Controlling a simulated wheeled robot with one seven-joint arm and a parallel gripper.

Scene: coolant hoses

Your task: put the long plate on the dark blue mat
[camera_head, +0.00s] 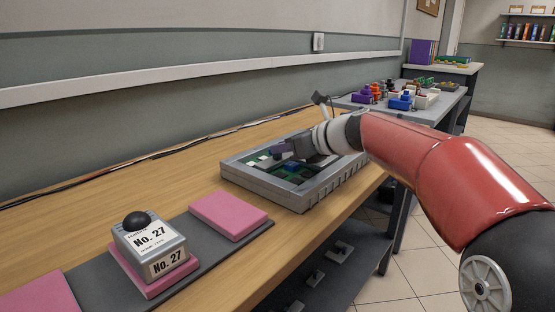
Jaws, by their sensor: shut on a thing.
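My gripper (288,149) reaches from the right over a grey open housing (318,197) on the wooden bench. It is shut on a small dark bluish-purple piece (279,149), partly hidden by the jaws and low over the housing's interior. I cannot tell whether this piece is the long plate, or whether it touches anything below. Green boards and a blue part (291,166) show inside the housing. My wrist and arm hide its far right part. I cannot make out a dark blue mat in this view.
A grey box (150,245) labelled No. 27 with a black knob stands on a pink pad on a dark grey strip (95,268). Another pink pad (229,215) lies beside it. Cables run along the wall. A farther table (440,105) holds several coloured parts.

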